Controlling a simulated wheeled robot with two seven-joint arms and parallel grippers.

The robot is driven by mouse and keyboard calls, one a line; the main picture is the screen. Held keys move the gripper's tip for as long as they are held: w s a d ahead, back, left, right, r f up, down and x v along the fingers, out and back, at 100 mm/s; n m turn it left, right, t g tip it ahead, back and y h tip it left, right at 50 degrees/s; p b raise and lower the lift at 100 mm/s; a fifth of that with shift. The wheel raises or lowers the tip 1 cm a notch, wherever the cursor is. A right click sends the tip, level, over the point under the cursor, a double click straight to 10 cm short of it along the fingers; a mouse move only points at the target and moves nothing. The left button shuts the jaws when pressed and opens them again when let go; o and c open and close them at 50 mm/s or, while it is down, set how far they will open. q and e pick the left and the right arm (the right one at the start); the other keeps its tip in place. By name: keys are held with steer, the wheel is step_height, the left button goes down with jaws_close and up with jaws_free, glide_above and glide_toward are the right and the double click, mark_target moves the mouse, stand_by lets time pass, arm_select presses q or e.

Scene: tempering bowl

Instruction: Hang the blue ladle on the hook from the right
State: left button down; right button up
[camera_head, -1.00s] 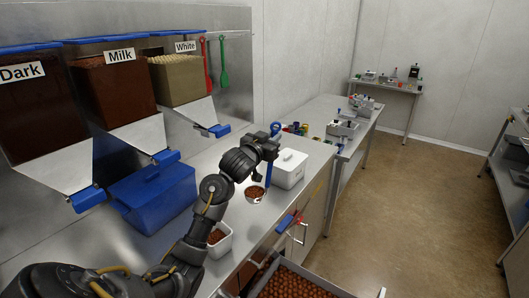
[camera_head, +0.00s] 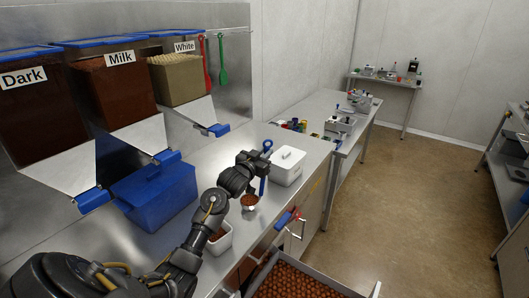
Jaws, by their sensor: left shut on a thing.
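My left gripper (camera_head: 265,164) is shut on the upright blue ladle (camera_head: 267,146), over the counter beside the white lidded box. The handle's top sticks out above the fingers and its lower part shows below them. A small round bowl of brown pieces (camera_head: 249,201) is just below and left of the handle; I cannot tell whether it is the ladle's cup. At the back wall, a red spatula (camera_head: 207,65) and a green spatula (camera_head: 222,70) hang from a rail (camera_head: 238,32). The rail right of the green one looks bare; single hooks are too small to tell. My right gripper is not in view.
The white lidded box (camera_head: 288,166) stands right of the gripper. A white container with brown contents (camera_head: 219,238) is near the front edge. Dispensers with sloped chutes (camera_head: 195,113) and a blue bin (camera_head: 157,196) are at the left. An open drawer of brown balls (camera_head: 300,282) juts out below.

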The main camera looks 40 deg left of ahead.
arm_select(q)
steer(key=shift+f, duration=0.15)
steer(key=c, duration=1.3)
jaws_free()
steer(key=shift+c, duration=0.2)
steer(key=shift+s, duration=0.3)
steer(key=s+d+b, duration=0.1)
steer(key=s+b, duration=0.2)
steer(key=s, duration=0.8)
steer(key=shift+s+r, duration=0.2)
steer(key=shift+d+f, duration=0.1)
steer(key=shift+d, duration=0.1)
